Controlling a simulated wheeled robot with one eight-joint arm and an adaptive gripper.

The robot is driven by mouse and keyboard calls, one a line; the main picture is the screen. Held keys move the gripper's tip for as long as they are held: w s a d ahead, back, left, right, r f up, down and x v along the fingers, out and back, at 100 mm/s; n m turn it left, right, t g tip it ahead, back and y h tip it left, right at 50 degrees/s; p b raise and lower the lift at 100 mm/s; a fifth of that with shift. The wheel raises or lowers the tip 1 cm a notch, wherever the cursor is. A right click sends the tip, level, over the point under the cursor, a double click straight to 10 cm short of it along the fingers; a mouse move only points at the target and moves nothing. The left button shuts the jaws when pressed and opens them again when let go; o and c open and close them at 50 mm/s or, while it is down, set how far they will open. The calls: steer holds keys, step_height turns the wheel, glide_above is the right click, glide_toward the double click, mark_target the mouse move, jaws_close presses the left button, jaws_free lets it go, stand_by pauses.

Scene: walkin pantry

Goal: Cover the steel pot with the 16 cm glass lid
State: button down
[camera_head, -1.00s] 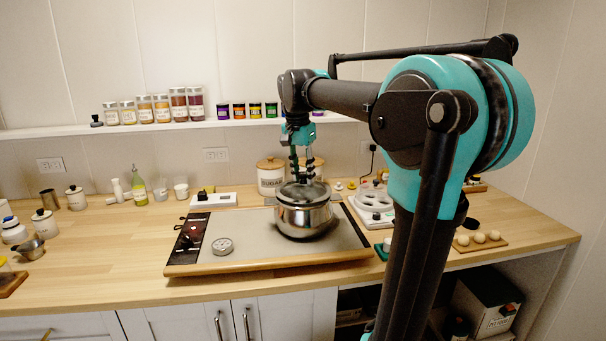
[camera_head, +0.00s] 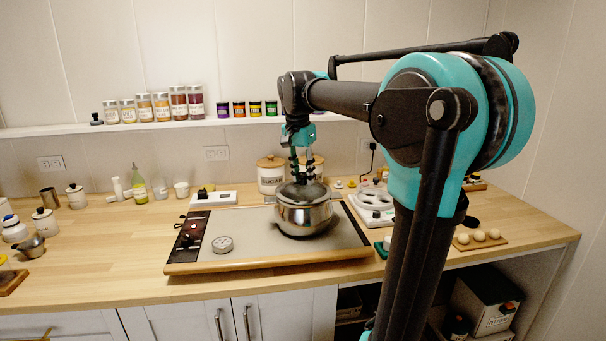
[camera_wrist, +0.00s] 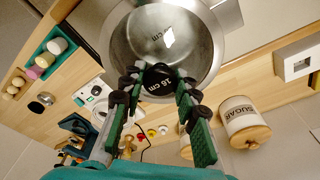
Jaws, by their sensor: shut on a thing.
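The steel pot (camera_head: 304,219) stands upright on the hob plate, towards its right side. The glass lid (camera_head: 303,192) lies level over the pot's mouth, at or just above the rim; I cannot tell if it touches. My gripper (camera_head: 302,180) points straight down over the pot. The lid's glass edge is hard to make out.
A sugar canister (camera_head: 271,176) stands behind the pot. A white appliance (camera_head: 372,207) is close on the right. Free counter lies at the front left.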

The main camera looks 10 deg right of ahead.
steer(key=shift+f, duration=0.3)
stand_by(0.6)
steer(key=c, duration=1.1)
jaws_free()
steer(key=shift+o, duration=0.2)
step_height(320, 180, up, 12)
steer(key=s+a, duration=0.1)
steer(key=shift+a, duration=0.15)
steer(key=shift+s, duration=0.15)
